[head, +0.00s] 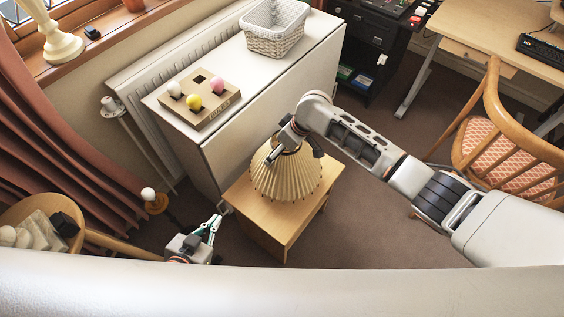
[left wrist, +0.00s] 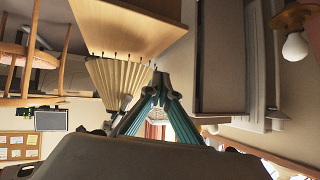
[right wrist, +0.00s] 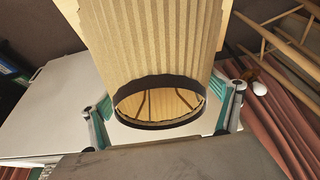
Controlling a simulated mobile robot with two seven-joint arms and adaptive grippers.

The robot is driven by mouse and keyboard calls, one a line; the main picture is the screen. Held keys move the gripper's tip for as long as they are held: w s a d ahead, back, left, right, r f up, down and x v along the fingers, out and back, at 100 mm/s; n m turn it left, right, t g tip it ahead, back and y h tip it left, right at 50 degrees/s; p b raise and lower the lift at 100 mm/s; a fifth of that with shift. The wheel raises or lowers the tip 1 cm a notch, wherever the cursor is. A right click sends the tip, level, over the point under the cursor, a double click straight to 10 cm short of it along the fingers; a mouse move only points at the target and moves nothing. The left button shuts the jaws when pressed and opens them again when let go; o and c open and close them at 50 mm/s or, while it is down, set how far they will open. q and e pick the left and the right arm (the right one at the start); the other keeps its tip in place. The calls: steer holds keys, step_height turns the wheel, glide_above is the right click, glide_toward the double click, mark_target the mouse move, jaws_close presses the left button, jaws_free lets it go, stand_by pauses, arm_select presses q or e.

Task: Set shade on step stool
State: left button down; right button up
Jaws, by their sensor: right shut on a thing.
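The shade (head: 286,178) is a cream pleated cone, upright over the wooden step stool (head: 261,221). My right gripper (head: 300,142) is at the shade's narrow top, its fingers on either side of the dark top ring; the shade also shows in the right wrist view (right wrist: 155,40). Light wood shows through the ring's opening. In the left wrist view, turned upside down, the shade (left wrist: 115,80) has its wide rim at the stool's (left wrist: 130,30) top edge; I cannot tell whether it touches. My left gripper (head: 212,226) is empty, fingertips together, left of the stool.
A white cabinet (head: 225,165) stands behind the stool, bearing a wooden block with balls (head: 198,98) and a white basket (head: 275,28). A bare bulb on a lamp base (head: 152,200) is at left. A wooden chair (head: 500,150) stands right. Carpet is free right of the stool.

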arm_select(q)
step_height(320, 180, down, 3)
steer(key=shift+s+a+r+b, duration=0.1)
steer(key=shift+a+b, duration=0.05)
steer(key=shift+b, duration=1.05)
arm_select(e)
step_height(320, 180, down, 8)
steer(key=shift+r, duration=0.25)
steer(key=shift+f, duration=0.1)
steer(key=o, duration=1.3)
steer(key=shift+c, duration=0.2)
